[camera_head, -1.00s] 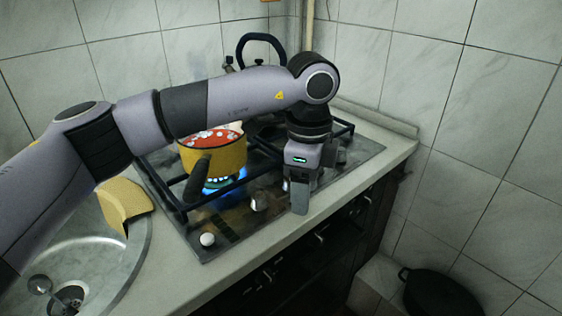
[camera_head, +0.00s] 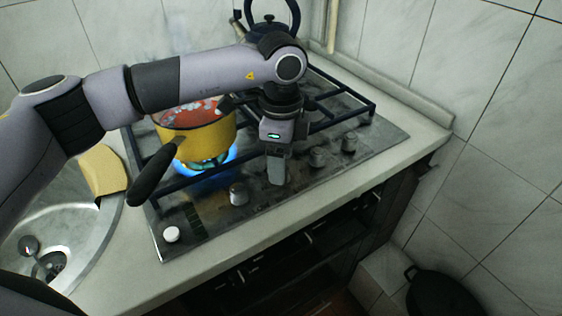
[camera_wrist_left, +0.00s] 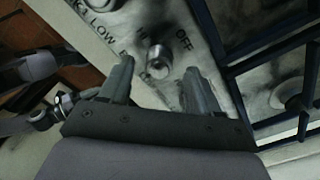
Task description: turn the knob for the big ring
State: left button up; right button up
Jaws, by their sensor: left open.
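Metal knobs line the stove's front panel in the head view: one (camera_head: 238,193) left of my left gripper and two, a nearer one (camera_head: 317,156) and a farther one (camera_head: 349,142), to its right. My left gripper (camera_head: 277,180) points down over the panel between them. In the left wrist view it (camera_wrist_left: 159,68) is open and empty, with a silver knob (camera_wrist_left: 158,58) in the gap at its fingertips. I cannot tell whether they touch it. The panel around it reads LOW, HI and OFF. Which knob belongs to the big ring is unclear. My right gripper is out of view.
A yellow pot (camera_head: 208,144) with red contents stands over a blue flame (camera_head: 190,180), its dark handle (camera_head: 154,172) reaching forward. A dark kettle (camera_head: 268,28) stands behind. A sink (camera_head: 85,225) lies left, a black pot (camera_head: 440,295) low at right.

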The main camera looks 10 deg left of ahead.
pick_arm(q)
jog(key=shift+f, duration=0.9)
jog(key=c, duration=1.1)
jog(key=shift+o, duration=0.2)
